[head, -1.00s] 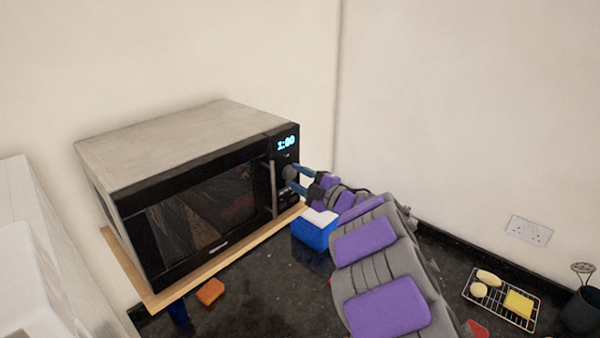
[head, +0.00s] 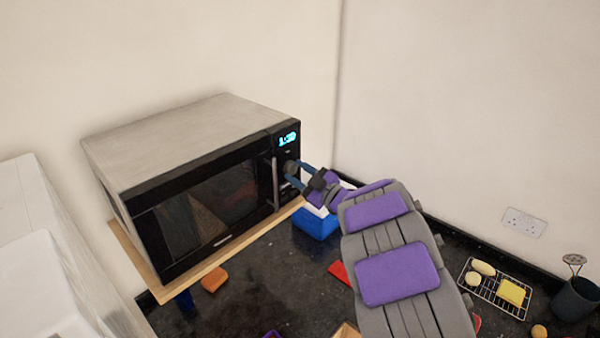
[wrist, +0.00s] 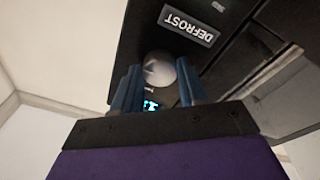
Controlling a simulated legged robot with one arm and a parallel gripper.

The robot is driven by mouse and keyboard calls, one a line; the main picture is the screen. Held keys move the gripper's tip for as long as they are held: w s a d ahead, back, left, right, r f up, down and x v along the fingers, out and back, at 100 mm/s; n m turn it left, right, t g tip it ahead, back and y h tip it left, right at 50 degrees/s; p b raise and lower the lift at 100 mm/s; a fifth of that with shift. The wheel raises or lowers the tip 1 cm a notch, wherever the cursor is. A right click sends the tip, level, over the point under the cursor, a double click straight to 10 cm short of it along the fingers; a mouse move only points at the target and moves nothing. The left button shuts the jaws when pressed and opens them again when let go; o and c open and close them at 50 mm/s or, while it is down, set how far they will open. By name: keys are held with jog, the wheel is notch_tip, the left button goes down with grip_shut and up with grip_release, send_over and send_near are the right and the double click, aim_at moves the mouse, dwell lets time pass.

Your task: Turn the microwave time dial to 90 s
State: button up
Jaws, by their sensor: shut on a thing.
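The black and grey microwave (head: 200,160) stands on the left, with its door shut. Its control panel is on the right side of its front, with a lit blue display (head: 287,139) that starts with 1; its later digits are hard to read. The round grey time dial (wrist: 160,71) shows in the wrist view, beside a DEFROST label (wrist: 190,24). My gripper (head: 295,173) reaches the panel from the right. In the wrist view my gripper (wrist: 158,82) has its two blue fingers on either side of the dial, shut on it. The fingers partly hide the display there.
A wooden board (head: 215,258) lies under the microwave. A blue and white box (head: 317,222) stands below my gripper. An orange block (head: 214,279) and red piece (head: 340,272) lie on the dark counter. A wire rack (head: 492,296) and dark cup (head: 577,298) are at right.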

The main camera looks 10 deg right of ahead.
dwell(0.3)
jog(key=o, duration=1.1)
jog(key=shift+w+a, duration=0.1)
jog(key=shift+w, duration=0.05)
jog(key=shift+c, duration=0.2)
jog(key=b+v, duration=0.3)
jog(key=v, duration=1.4)
jog(key=shift+f, duration=0.15)
